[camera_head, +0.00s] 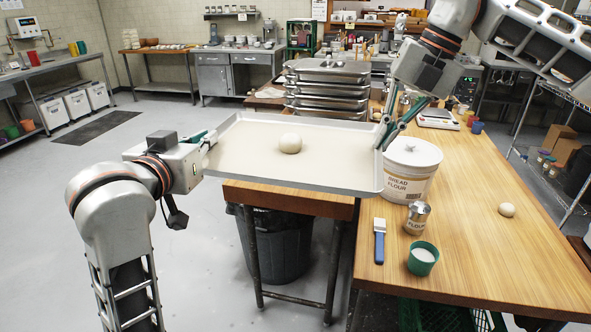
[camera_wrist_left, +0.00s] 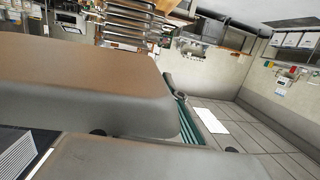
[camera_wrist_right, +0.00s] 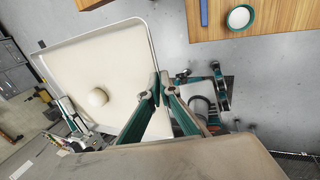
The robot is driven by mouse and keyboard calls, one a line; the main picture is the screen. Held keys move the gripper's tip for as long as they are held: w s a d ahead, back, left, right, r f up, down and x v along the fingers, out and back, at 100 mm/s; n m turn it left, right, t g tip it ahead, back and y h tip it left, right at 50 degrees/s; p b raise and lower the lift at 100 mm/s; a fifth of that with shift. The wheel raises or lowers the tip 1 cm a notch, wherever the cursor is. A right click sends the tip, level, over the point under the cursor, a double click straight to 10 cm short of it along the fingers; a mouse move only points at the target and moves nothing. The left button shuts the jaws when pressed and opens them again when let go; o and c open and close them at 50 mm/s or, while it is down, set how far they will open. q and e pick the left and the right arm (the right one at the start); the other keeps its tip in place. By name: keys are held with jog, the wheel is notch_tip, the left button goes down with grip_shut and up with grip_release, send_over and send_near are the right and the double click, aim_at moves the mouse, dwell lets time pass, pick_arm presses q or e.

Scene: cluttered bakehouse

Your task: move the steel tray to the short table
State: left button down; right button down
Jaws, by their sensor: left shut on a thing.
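The steel tray (camera_head: 225,160), wide and shallow with a pale lining, is held roughly level in the air in the head view. A round dough ball (camera_head: 291,143) lies on it. My left gripper (camera_head: 207,142) is shut on the tray's left rim. My right gripper (camera_head: 381,140) is at the tray's right rim; in the right wrist view its fingertips (camera_wrist_right: 159,80) come together on the rim of the tray (camera_wrist_right: 110,32). A wooden table end (camera_head: 290,200) shows below the tray; I cannot tell if this is the short table. The left wrist view hides the left grip.
A flour bucket (camera_head: 410,170) stands close to the tray's right side. Stacked pans (camera_head: 328,85) stand behind; a dark bin (camera_head: 275,245) is below.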

pick_arm(q)
jog(key=shift+d+f, duration=0.15)
jog(key=shift+d, duration=0.05)
pick_arm(e)
jog(key=shift+a, duration=0.1)
